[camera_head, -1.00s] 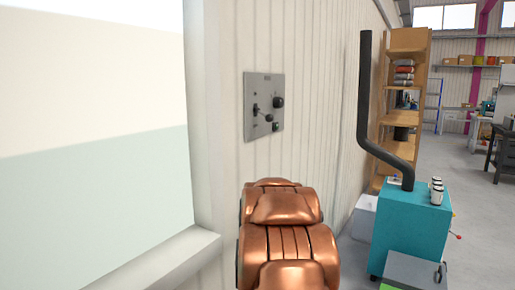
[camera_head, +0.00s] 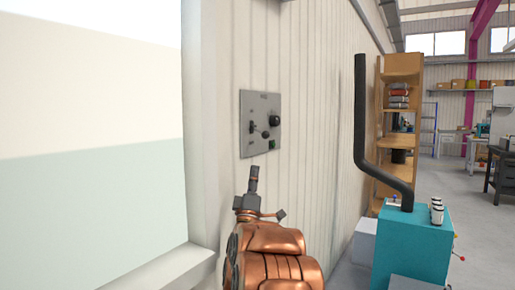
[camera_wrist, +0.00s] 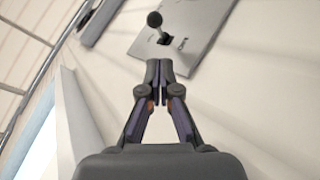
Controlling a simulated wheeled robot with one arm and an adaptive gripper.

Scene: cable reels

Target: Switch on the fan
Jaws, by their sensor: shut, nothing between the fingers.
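A grey control panel (camera_head: 260,104) is fixed to the pale ribbed wall. It carries a small lever (camera_head: 253,127) on its left side, a black round knob (camera_head: 275,121) on its right and smaller controls below. My gripper (camera_head: 254,171) is below the panel, its fingers pointing up, apart from the panel. In the wrist view my gripper (camera_wrist: 159,68) has its fingertips together and empty. Just ahead of them is a ball-ended lever (camera_wrist: 154,19) in a dark slot on the panel (camera_wrist: 203,22). The panel's lettering is too small to read. No fan is recognisable.
A window frame (camera_head: 207,130) stands left of the panel. To the right are a teal cabinet (camera_head: 413,250) with a bent black pipe (camera_head: 360,110) and a wooden shelf (camera_head: 401,65). The wall around the panel is bare.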

